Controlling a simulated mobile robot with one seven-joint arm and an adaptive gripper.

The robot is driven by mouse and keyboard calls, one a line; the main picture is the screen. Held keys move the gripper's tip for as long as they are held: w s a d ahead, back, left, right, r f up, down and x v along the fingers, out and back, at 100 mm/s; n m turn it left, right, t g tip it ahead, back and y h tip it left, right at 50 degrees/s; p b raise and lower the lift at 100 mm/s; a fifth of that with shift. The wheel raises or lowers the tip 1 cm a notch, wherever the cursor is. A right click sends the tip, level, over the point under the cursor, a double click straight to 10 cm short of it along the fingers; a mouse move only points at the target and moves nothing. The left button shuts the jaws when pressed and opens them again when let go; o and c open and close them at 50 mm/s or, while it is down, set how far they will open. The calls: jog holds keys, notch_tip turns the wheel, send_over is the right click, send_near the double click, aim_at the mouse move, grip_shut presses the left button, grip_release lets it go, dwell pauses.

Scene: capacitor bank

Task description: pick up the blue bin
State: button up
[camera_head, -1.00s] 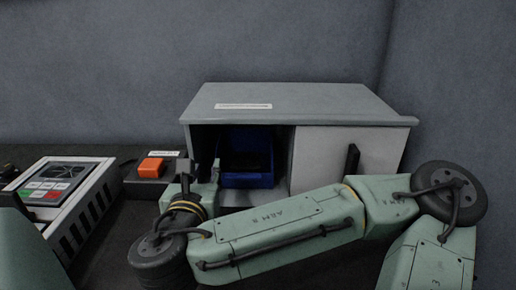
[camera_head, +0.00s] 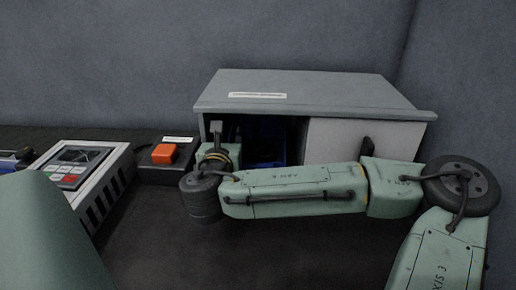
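The blue bin (camera_head: 268,148) sits inside the open left part of a grey cabinet (camera_head: 315,92), in shadow. My arm's wrist and forearm cover its lower part and some of its left side. My gripper (camera_head: 216,130) is at the left edge of the cabinet opening, in front of and to the left of the bin. Only a small grey part of it shows above the wrist. Its fingertips are hidden, and I cannot tell whether it touches the bin.
A grey panel with a black handle (camera_head: 367,147) closes the cabinet's right part. An orange button (camera_head: 164,153) on a dark box stands left of the cabinet. A white keypad unit (camera_head: 85,175) is farther left. Dark bare surface lies below my forearm.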

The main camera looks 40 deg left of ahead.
jog(key=shift+w, duration=0.1)
jog(key=shift+c, duration=0.2)
grip_shut()
dwell(0.8)
